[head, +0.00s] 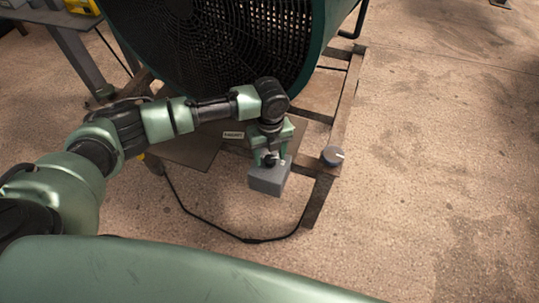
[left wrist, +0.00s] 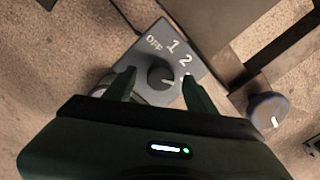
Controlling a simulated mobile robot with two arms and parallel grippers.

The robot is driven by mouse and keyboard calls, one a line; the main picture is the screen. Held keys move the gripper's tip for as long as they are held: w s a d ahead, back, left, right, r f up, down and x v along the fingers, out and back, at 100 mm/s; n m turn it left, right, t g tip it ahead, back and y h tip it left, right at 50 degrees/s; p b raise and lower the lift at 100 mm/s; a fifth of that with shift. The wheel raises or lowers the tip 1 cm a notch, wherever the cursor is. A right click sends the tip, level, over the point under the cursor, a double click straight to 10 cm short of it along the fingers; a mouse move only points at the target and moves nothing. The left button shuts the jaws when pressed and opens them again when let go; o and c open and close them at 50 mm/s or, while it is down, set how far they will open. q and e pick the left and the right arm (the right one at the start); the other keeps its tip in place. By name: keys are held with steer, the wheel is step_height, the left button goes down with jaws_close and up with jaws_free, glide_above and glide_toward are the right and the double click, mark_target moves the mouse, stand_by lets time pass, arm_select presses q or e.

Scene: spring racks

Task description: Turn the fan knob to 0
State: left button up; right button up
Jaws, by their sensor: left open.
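The fan knob (left wrist: 160,77) is a small dark round knob on a grey control box (head: 268,181). In the left wrist view the box face (left wrist: 160,48) carries the marks OFF, 1 and 2 around the knob. A pale mark on the knob faces right, toward the right finger, past the 2. My left gripper (left wrist: 157,86) is open, with one finger on each side of the knob. I cannot tell whether the fingers touch it. In the head view the left gripper (head: 270,160) points down over the box. My right gripper is not in view.
A large green fan (head: 325,30) with a black grille stands behind the arm on a rusty frame (head: 322,195). Another grey dial (head: 333,156) with a white mark sits on the frame to the right. A black cable (head: 215,224) loops over the floor. Floor at right is clear.

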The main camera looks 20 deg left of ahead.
arm_select(q)
steer(key=shift+f, duration=0.55)
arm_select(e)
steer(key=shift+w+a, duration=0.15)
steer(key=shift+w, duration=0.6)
arm_select(q)
steer(key=shift+c, duration=0.4)
jaws_close()
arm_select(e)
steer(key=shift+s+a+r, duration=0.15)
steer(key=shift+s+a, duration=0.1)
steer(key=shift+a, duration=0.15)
